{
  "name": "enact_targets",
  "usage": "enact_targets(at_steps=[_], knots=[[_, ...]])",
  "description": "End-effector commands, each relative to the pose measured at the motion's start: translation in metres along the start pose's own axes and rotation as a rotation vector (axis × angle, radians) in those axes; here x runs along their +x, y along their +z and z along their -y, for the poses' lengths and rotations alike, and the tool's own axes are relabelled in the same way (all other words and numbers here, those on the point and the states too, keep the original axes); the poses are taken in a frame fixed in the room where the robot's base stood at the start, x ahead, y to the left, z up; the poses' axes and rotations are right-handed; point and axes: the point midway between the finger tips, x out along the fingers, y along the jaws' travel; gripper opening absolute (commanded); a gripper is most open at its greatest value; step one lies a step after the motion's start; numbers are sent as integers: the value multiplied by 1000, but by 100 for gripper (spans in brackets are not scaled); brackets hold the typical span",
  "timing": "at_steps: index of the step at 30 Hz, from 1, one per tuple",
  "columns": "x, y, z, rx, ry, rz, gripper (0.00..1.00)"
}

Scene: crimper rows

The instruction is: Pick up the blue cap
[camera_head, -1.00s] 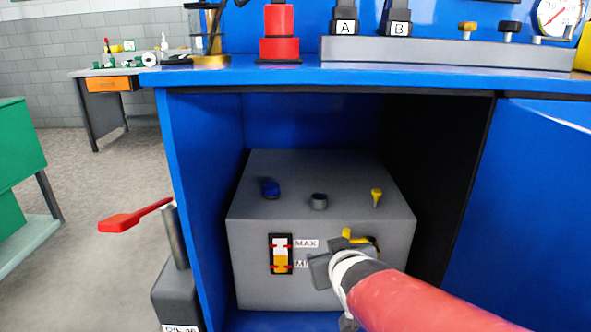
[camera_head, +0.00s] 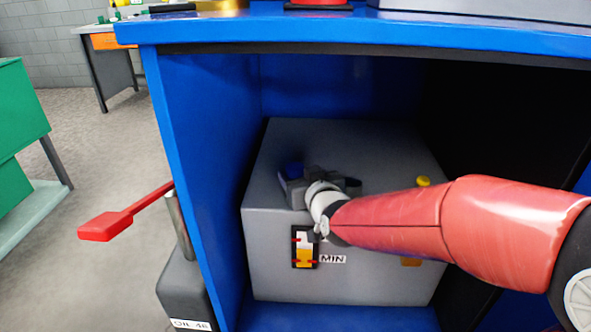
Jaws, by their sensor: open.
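The blue cap (camera_head: 293,169) sits on top of the grey tank (camera_head: 270,225), toward its left side, inside the blue cabinet. My gripper (camera_head: 292,182) is over the tank top, right at the cap in the picture. Its dark body covers the lower part of the cap. The jaws are open; the fingertips are hard to make out, and I cannot tell whether they touch the cap.
The cabinet's left wall (camera_head: 200,160) and the bench top (camera_head: 330,30) frame the opening. A yellow knob (camera_head: 423,181) stands on the tank's right. A red lever (camera_head: 125,217) sticks out left of the cabinet, above a grey oil box (camera_head: 184,290).

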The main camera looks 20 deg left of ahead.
Motion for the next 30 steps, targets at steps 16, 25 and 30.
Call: enact_targets(at_steps=[16,25,30], knots=[[25,0,-1,0,1,0,57],[25,0,-1,0,1,0,18],[25,0,-1,0,1,0,18]])
